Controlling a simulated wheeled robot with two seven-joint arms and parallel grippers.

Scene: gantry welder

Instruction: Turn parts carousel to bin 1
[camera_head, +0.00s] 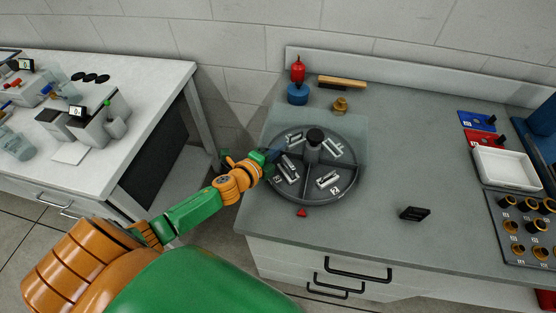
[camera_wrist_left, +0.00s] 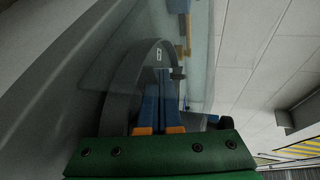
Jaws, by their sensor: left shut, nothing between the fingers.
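The parts carousel (camera_head: 313,184) is a round dark grey tray with a black-topped centre post (camera_head: 314,138). Its compartments hold metal parts, and small white number labels mark the bins; I cannot read them surely in the head view. A red pointer (camera_head: 302,212) lies on the bench at the carousel's front edge. My left gripper (camera_head: 275,156) is at the carousel's left rim, shut and empty. In the left wrist view its fingertips (camera_wrist_left: 160,112) are close to the carousel's curved wall (camera_wrist_left: 118,92); whether they touch is unclear. My right gripper is out of view.
A clear panel (camera_head: 352,128) stands around the carousel's back. Behind it are a red bottle (camera_head: 298,70), a wooden-handled brush (camera_head: 342,82) and a brass piece (camera_head: 340,105). A black holder (camera_head: 414,214) and white tray (camera_head: 508,169) are right. The bench between is clear.

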